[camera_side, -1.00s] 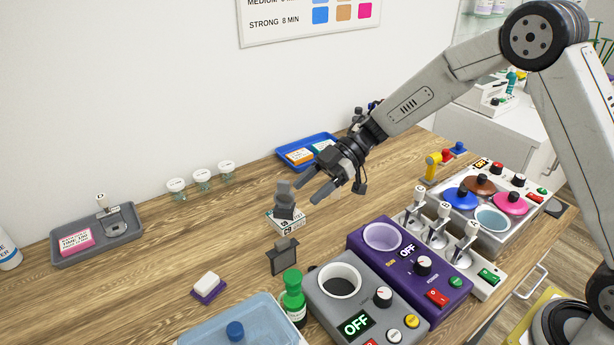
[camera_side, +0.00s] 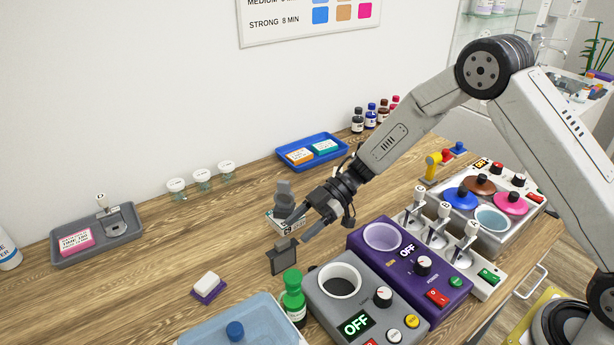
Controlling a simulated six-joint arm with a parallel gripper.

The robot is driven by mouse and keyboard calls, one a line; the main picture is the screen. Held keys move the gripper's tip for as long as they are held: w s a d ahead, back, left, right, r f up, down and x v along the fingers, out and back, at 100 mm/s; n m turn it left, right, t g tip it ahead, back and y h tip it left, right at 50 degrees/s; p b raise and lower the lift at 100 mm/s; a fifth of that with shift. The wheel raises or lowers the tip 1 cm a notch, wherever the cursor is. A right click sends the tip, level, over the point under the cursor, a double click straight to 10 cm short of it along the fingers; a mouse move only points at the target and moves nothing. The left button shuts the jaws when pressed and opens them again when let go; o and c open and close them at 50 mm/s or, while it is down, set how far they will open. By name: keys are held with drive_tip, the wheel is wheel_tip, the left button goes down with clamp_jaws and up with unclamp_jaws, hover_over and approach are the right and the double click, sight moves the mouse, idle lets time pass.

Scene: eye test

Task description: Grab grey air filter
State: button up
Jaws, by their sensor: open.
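A green-capped bottle (camera_side: 293,295), a grey device (camera_side: 368,306) reading OFF and a purple device (camera_side: 425,263) stand close in front and to the right. A white-topped eraser-like block (camera_side: 207,285) lies left.

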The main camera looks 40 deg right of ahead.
sight(285, 240)
drive_tip(key=shift+a+f, duration=0.1)
drive_tip(key=shift+a, duration=0.15)
drive_tip(key=shift+x, duration=2.5)
drive_tip(key=shift+w, duration=0.15)
clamp_jaws()
